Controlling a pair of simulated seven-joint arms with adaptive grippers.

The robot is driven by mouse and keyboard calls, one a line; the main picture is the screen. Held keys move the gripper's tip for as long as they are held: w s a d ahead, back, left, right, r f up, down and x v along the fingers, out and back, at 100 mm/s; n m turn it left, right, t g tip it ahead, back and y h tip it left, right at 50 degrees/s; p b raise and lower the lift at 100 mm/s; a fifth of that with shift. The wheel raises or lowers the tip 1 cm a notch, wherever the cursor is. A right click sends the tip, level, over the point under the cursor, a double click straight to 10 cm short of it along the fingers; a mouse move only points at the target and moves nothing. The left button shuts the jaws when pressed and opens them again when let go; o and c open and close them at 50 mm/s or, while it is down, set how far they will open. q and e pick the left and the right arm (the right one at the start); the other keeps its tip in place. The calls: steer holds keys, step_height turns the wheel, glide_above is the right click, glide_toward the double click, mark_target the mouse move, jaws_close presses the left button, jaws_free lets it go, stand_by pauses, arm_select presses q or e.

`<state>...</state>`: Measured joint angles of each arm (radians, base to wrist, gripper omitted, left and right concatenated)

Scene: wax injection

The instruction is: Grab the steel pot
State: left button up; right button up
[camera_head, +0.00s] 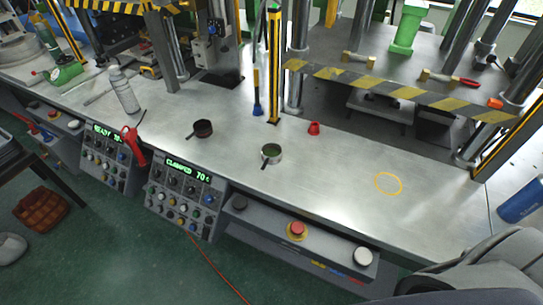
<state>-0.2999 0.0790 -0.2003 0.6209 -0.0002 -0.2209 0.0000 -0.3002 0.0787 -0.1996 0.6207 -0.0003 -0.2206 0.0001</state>
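A small steel pot (271,153) stands upright on the metal bench, near its front edge and around the middle of the view. Its inside looks green, and a dark handle points toward the front left. A second small pot (203,129), dark reddish-brown with a dark handle, stands to its left and a little farther back. The two pots are apart.
The metal bench (330,178) is clear right of the steel pot, around a yellow circle (388,183). A red cup-like piece (314,128) and blue-tipped brush (257,109) are behind. A red-handled tool (133,145) and bottle (124,89) are left. Control panels (180,197) line the front.

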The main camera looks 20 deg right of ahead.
stand_by(0.3)
steer(key=o, duration=1)
